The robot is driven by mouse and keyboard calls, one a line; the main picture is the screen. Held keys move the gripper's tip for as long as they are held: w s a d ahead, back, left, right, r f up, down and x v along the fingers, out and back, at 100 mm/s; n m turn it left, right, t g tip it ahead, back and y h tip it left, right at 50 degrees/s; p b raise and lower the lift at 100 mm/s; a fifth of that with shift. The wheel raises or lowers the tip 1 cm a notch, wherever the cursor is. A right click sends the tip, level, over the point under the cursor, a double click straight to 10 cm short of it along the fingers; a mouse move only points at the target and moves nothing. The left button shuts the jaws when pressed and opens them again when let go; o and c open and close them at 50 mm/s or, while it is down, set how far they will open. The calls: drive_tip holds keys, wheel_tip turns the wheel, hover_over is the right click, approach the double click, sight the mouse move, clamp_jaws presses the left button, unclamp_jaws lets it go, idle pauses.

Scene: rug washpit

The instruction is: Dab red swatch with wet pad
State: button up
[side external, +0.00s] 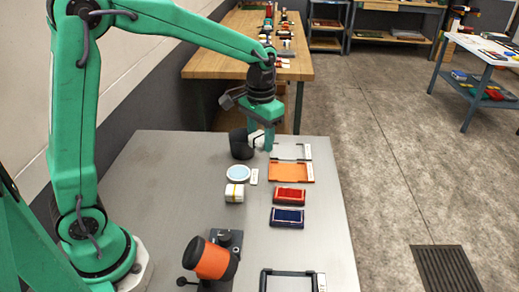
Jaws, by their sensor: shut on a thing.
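My gripper (266,147) is low over the far part of the grey metal table, between a black cup (241,144) and a pale frame. It is shut on a small white thing (256,138), which may be the pad; the jaws partly hide it. The red swatch (289,196) appears as a flat red piece with a dark red border, lying nearer the camera and to the right of my gripper. My gripper is well apart from it. A round pale blue dish (238,173) with a white rim lies left of the swatch.
An orange frame (290,173) lies between the pale frame (301,152) and the red swatch. A blue piece (287,217) lies just in front of the red one. A white yellow-banded bundle (234,194) and an orange-black device (212,258) stand left. The table's right side is clear.

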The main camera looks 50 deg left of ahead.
hover_over(290, 193)
wheel_tip(290, 193, down, 8)
drive_tip(key=shift+f, duration=0.1)
drive_tip(key=shift+f, duration=0.1)
drive_tip(key=shift+f, duration=2.9)
drive_tip(key=shift+f, duration=0.55)
wheel_tip(290, 193, up, 7)
idle(1.3)
drive_tip(key=shift+f, duration=0.2)
idle(0.3)
drive_tip(key=shift+f, duration=2.75)
